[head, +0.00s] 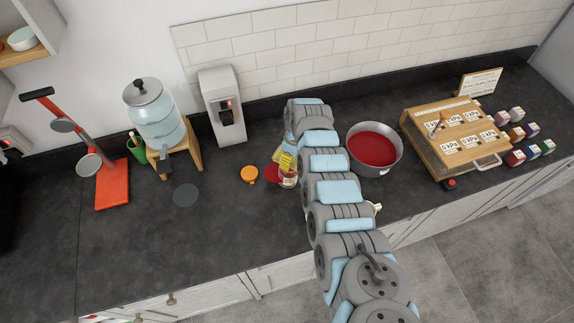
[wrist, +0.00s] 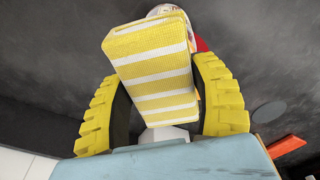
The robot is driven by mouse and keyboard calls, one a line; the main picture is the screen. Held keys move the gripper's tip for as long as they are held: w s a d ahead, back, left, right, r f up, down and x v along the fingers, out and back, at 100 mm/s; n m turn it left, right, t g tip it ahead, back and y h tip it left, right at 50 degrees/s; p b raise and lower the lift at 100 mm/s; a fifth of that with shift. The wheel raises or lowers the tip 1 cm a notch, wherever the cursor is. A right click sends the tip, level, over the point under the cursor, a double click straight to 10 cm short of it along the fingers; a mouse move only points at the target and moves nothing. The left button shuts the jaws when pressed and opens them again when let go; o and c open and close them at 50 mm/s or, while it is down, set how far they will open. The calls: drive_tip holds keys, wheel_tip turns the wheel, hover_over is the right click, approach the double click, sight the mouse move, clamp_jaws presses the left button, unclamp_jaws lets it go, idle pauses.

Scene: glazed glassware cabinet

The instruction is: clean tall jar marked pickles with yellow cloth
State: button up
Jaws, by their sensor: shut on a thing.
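My gripper (wrist: 165,95) is shut on a folded yellow cloth with white stripes (wrist: 150,60), which sits between its yellow ribbed fingers. In the head view the cloth (head: 285,161) shows as a small yellow patch at the end of my arm. A jar (head: 289,176) with reddish contents stands right below the cloth in the head view. In the wrist view a pale rounded top (wrist: 165,9) and a red edge show behind the cloth, mostly hidden by it. I cannot read any label, and cannot tell whether the cloth touches the jar.
An orange lid (head: 249,174) lies left of the jar, and a red round thing (head: 273,173) is beside it. A pot of red liquid (head: 374,147) stands to the right. A water dispenser (head: 155,115) is at left. The front left counter is clear.

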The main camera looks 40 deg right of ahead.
drive_tip(key=shift+s+d+f, duration=0.1)
drive_tip(key=shift+d+f, duration=0.1)
drive_tip(key=shift+d, duration=0.15)
drive_tip(key=shift+s, duration=0.1)
drive_tip(key=shift+c, duration=0.5)
drive_tip(key=shift+a+r+p, duration=0.2)
drive_tip(key=shift+a+p, duration=0.25)
drive_tip(key=shift+p, duration=0.2)
drive_tip(key=shift+a+f+p, duration=0.1)
drive_tip(key=shift+a+p, duration=0.2)
drive_tip(key=shift+a, duration=0.1)
drive_tip(key=shift+a+p, duration=0.65)
drive_tip(key=shift+p, duration=0.25)
drive_tip(key=shift+a+p, duration=0.7)
drive_tip(key=shift+p, duration=0.1)
drive_tip(key=shift+d+f+b, duration=0.1)
drive_tip(key=shift+d+b, duration=0.3)
drive_tip(key=shift+b, duration=0.15)
drive_tip(key=shift+d+b, duration=0.35)
drive_tip(key=shift+b, duration=0.05)
